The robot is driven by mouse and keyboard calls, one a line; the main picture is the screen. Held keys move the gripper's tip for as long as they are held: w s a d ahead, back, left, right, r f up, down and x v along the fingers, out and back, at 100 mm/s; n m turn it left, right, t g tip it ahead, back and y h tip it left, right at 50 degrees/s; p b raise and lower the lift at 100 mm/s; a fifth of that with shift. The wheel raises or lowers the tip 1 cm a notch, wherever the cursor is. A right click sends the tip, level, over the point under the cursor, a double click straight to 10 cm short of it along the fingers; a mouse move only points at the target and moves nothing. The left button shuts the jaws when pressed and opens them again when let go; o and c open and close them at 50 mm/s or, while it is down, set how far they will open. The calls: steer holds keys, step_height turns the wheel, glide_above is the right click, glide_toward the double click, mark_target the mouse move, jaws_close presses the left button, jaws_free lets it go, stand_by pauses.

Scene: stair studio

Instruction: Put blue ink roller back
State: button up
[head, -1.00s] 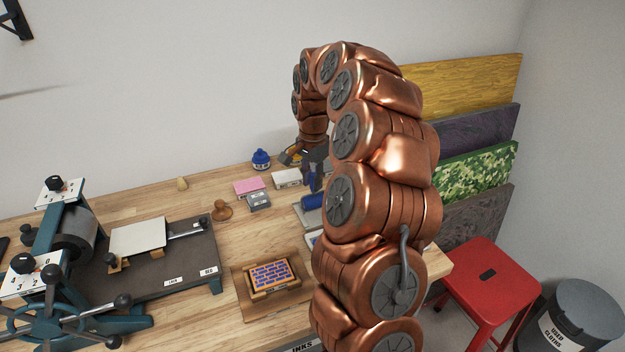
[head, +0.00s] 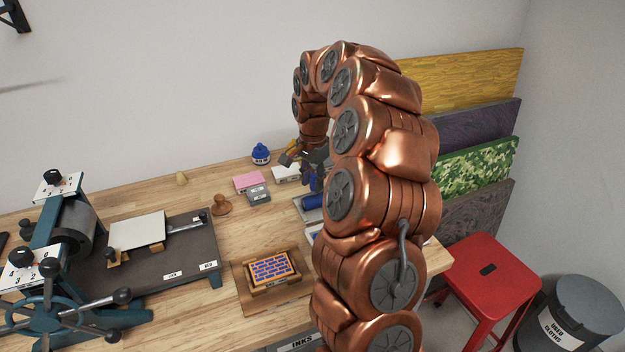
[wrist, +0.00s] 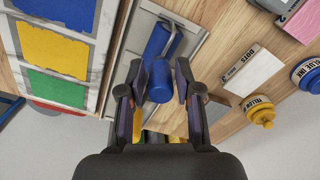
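The blue ink roller shows in the wrist view, with its blue roller (wrist: 157,41), a bent metal frame and a blue handle (wrist: 160,82). It rests on a grey tray (wrist: 192,38). My gripper (wrist: 160,85) is open, with one finger on each side of the blue handle; I cannot tell whether either finger touches it. In the head view the blue roller (head: 312,201) shows low beside my arm, and my gripper (head: 315,160) is above it, partly hidden by my arm.
A slab with yellow, blue and green patches (wrist: 55,55) lies left in the wrist view. Blue ink (wrist: 308,75) and yellow ink (wrist: 259,110) bottles stand right. A printing press (head: 70,235) and an inked block (head: 270,270) are on the bench. A red stool (head: 488,275) stands right.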

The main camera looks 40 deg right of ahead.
steer(key=shift+o, duration=1.1)
steer(key=shift+r+p, duration=0.65)
steer(key=shift+r, duration=0.15)
step_height(320, 180, up, 12)
steer(key=b, duration=0.2)
steer(key=shift+f+b, duration=0.25)
steer(key=shift+b, duration=0.15)
steer(key=s+a+f+n, duration=0.1)
steer(key=s+a+n, duration=0.45)
steer(key=a, duration=0.35)
steer(key=s+a+n, duration=0.4)
steer(key=s+a, duration=0.2)
steer(key=a, duration=0.3)
steer(key=s+a+f+n, duration=0.2)
steer(key=s+f, duration=0.1)
steer(key=s, duration=0.4)
steer(key=s+a+f+n+g, duration=0.1)
steer(key=s+a+f+n, duration=0.1)
steer(key=s, duration=0.5)
steer(key=s+a+f+n, duration=0.2)
steer(key=s+a+f, duration=0.1)
steer(key=s, duration=0.4)
steer(key=shift+s+f+g, duration=0.35)
steer(key=shift+f+g, duration=0.05)
steer(key=shift+f, duration=0.3)
